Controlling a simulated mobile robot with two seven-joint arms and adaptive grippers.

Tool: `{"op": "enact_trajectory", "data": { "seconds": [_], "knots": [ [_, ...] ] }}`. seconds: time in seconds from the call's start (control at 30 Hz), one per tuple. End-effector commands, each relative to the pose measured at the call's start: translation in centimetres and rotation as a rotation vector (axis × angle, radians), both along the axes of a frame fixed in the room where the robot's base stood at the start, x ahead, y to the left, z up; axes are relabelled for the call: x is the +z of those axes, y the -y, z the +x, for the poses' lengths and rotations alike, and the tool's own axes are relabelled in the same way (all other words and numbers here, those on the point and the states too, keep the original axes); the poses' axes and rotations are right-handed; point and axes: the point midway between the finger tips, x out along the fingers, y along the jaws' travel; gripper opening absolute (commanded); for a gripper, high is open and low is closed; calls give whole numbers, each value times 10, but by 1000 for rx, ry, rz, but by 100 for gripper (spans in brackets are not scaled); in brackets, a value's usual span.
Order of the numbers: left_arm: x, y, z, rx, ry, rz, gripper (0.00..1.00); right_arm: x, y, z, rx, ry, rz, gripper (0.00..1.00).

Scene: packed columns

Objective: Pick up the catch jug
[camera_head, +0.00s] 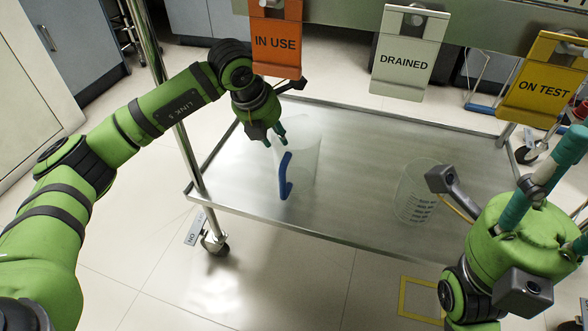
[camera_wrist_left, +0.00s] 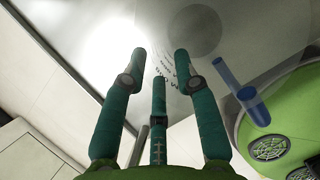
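The catch jug (camera_head: 303,165), clear with a blue handle (camera_head: 286,176), stands upright on the trolley's lower shelf (camera_head: 345,215). My left gripper (camera_head: 274,138) is just above and beside its rim, on the handle side. In the left wrist view the gripper (camera_wrist_left: 160,62) has its teal fingers spread with nothing between them. The blue handle (camera_wrist_left: 240,92) lies to the right of the fingers there. Whether a finger touches the jug I cannot tell.
A clear graduated beaker (camera_head: 415,193) stands on the same shelf, right of the jug. Tags reading IN USE (camera_head: 276,42), DRAINED (camera_head: 405,62) and ON TEST (camera_head: 543,88) hang from the upper rail. A metal post (camera_head: 172,100) rises at the shelf's left corner. Shelf space between jug and beaker is clear.

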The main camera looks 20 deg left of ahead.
Motion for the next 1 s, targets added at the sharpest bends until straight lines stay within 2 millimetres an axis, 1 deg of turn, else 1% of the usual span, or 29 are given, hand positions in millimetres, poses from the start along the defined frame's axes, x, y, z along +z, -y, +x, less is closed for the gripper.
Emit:
{"op": "enact_trajectory", "data": {
  "seconds": [0.03, 0.13, 0.43, 0.47, 0.5, 0.53, 0.87, 0.97, 1.0],
  "knots": [
    [-12, 1, 3, 0, -2, -1, 30, -2, 0, -1, -1, 18, -1, 40],
    [-20, 3, 7, 1, 0, -1, 30, 3, -1, -1, -2, 36, -3, 40],
    [-22, 4, 9, 1, 0, -1, 30, 7, -1, -1, -2, 42, -4, 40],
    [-22, 4, 9, 1, 0, -1, 18, 7, -1, -1, -2, 42, -4, 40],
    [-22, 4, 9, 1, 0, -1, 2, 7, -2, -1, -2, 42, -4, 40],
    [-22, 4, 9, 1, 0, -1, 0, 7, -1, -1, -2, 42, -4, 40],
    [-21, 4, 9, 1, 2, -2, 0, 7, -2, -2, -2, 43, -4, 40],
    [-15, 4, 10, 1, 2, -2, 0, 11, -1, -2, -2, 45, -4, 40],
    [-9, 4, 10, 1, 2, -2, 0, 13, -1, -2, -1, 45, -3, 40]
  ]
}}
